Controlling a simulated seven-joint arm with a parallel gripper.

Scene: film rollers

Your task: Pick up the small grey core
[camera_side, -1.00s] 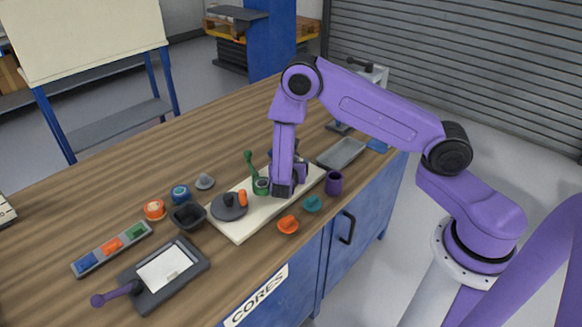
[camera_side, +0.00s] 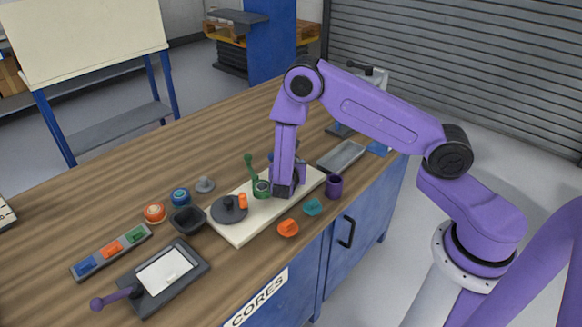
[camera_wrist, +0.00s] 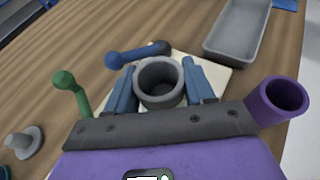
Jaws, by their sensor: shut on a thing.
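The small grey core is a short hollow grey cylinder (camera_wrist: 160,85) with its open end showing in the wrist view. My gripper (camera_wrist: 161,90) has its two blue fingers on either side of the core, shut on it. In the side view my gripper (camera_side: 285,191) is low over the far half of the cream board (camera_side: 236,231). The core is not clearly visible there, hidden by the gripper. I cannot tell whether it touches the board.
A green-handled piece (camera_side: 251,168) stands left of my gripper, and a blue-handled piece (camera_wrist: 135,54) lies close beyond it. A purple cup (camera_side: 334,185) and grey tray (camera_side: 342,155) are to the right. Orange (camera_side: 288,227) and teal (camera_side: 312,207) pieces lie in front.

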